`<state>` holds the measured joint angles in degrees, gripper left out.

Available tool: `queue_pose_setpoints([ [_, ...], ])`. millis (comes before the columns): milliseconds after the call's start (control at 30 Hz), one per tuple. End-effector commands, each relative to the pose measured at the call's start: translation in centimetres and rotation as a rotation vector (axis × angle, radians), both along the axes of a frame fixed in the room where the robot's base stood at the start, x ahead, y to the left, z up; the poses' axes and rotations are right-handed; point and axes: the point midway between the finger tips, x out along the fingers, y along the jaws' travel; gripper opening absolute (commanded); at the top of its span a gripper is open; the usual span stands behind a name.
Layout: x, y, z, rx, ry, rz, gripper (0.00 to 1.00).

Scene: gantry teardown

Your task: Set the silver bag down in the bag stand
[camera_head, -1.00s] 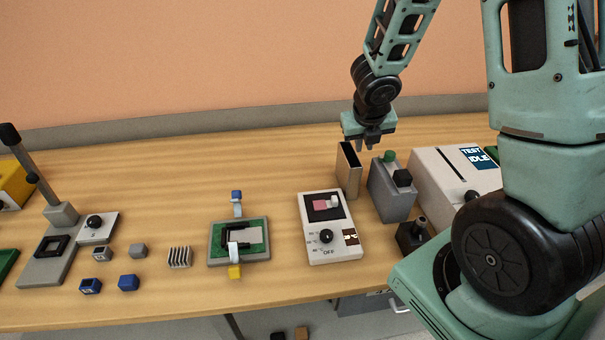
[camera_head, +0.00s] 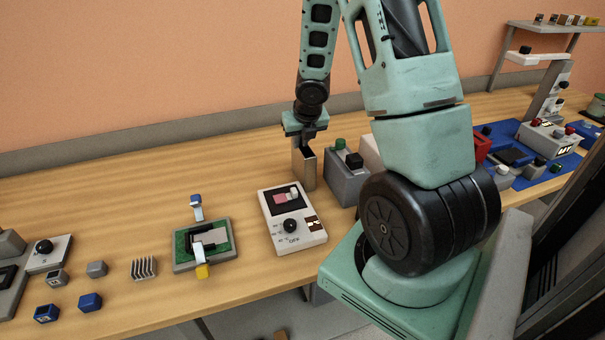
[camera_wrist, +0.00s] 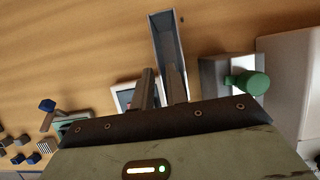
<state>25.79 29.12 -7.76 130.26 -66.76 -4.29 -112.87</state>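A tall, narrow, silvery sleeve with an open top (camera_head: 305,174) stands upright on the bench. I cannot tell whether it is the silver bag, the bag stand, or both together. My gripper (camera_head: 308,143) points down at its top. In the wrist view the sleeve (camera_wrist: 167,36) is seen from above, and its interior looks empty as far as it shows. The two fingers of my gripper (camera_wrist: 162,82) stand slightly apart and overlap the sleeve's near end. No separate bag shows between them. Contact with the sleeve's wall cannot be made out.
A grey box with a green knob (camera_head: 345,180) stands close to the sleeve's right. A white meter (camera_head: 292,218) lies in front. A green board fixture (camera_head: 202,245) and small blocks are farther left. Bare wood lies behind and left of the sleeve.

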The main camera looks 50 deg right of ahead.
Motion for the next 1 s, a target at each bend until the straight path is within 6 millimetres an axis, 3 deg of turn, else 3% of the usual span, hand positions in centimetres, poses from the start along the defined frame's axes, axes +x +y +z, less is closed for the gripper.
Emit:
queue_pose_setpoints([
  [33,0.3,-0.2,-1.1,0.000,0.001,0.000,0.15],
  [300,0.9,-0.5,-2.7,0.000,0.001,0.000,0.15],
  [600,2.3,-1.0,-6.4,0.000,0.002,0.000,0.15],
  [1000,2.6,-1.2,-7.0,-0.001,0.000,0.000,0.15],
])
